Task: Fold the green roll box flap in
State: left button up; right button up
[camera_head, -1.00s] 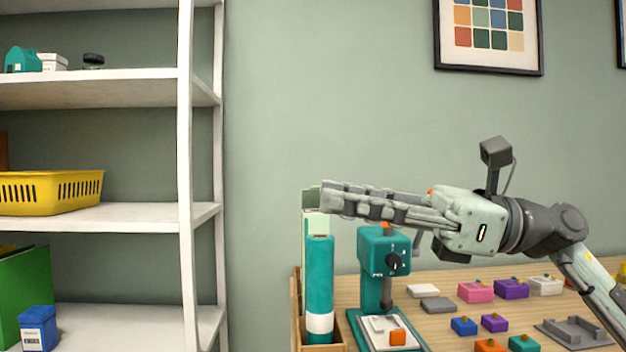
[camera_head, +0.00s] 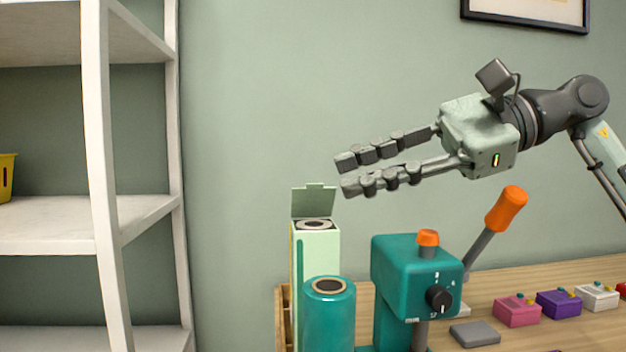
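The green roll box (camera_head: 321,256) is a tall pale green carton standing in a wooden holder at the back of the table. A roll with a dark core (camera_head: 314,224) shows in its open top. Its flap (camera_head: 314,202) stands upright at the back of the opening, with a small tab on its upper edge. My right gripper (camera_head: 345,174) is above and to the right of the flap, apart from it. Its fingers point left, are spread a little and hold nothing. The box's lower part is hidden behind a teal roll. My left gripper is not in view.
The teal roll (camera_head: 329,318) stands in front of the box. A teal press (camera_head: 408,272) with an orange-tipped lever (camera_head: 507,208) stands to its right. The wooden holder (camera_head: 282,310) edges the left. Coloured small boxes (camera_head: 517,310) lie farther right. White shelving (camera_head: 108,200) is at left.

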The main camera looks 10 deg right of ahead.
aim_at(315, 185)
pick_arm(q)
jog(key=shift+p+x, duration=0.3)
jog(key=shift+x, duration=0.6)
pick_arm(e)
jog(key=x, duration=0.6)
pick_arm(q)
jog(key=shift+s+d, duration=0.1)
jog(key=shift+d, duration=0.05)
pick_arm(e)
grip_shut()
